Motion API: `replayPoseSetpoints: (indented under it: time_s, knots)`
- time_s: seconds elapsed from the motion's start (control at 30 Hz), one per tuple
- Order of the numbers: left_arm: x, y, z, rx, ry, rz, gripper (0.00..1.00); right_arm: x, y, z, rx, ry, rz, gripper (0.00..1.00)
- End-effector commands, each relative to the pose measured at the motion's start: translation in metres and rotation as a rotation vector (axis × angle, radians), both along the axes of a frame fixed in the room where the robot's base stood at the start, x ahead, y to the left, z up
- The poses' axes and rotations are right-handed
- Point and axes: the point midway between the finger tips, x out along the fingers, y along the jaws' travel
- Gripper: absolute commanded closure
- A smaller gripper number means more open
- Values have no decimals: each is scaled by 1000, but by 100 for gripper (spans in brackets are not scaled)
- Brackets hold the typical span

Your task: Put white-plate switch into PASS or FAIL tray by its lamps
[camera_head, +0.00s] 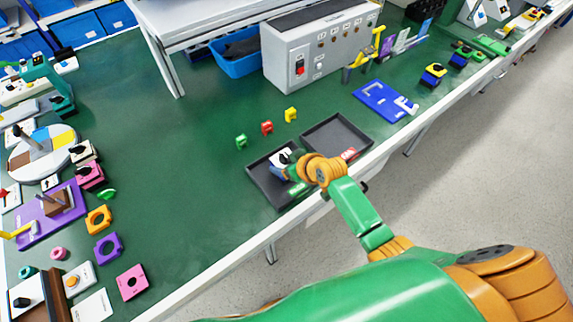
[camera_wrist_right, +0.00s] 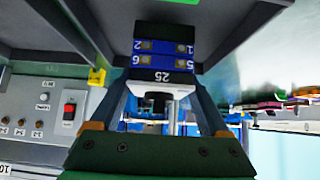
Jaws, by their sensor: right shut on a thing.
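The white-plate switch (camera_head: 279,158) is held by my right gripper (camera_head: 289,159) over the dark tray with the green label (camera_head: 259,178). In the right wrist view, my right gripper (camera_wrist_right: 160,112) is shut on the switch, fingers on either side of its white plate (camera_wrist_right: 165,88). The switch's blue and black numbered body (camera_wrist_right: 165,48) points away from the gripper. Whether it touches the tray floor is unclear. The other dark tray, with a red label (camera_head: 338,135), lies just right. The label words are too small to read. My left gripper is out of view.
Small green (camera_head: 241,141), red (camera_head: 267,127) and yellow (camera_head: 291,114) pieces stand behind the trays. A grey control box (camera_head: 318,50) stands at the back.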

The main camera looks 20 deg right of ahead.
Motion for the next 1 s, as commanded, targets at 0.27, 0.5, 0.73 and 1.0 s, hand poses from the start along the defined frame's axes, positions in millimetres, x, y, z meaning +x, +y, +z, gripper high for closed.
replayPoseSetpoints:
  time_s: [0.27, 0.5, 0.73, 1.0]
  knots:
    - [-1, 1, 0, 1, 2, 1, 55, 0, 0, -10, 2, -3, -1, 87]
    - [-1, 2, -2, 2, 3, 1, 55, 0, -1, -13, 2, 0, -1, 0]
    - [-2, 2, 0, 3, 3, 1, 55, 0, -1, -10, 2, -1, -1, 0]
    - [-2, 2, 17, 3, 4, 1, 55, -29, -12, 23, 1, -2, -1, 0]
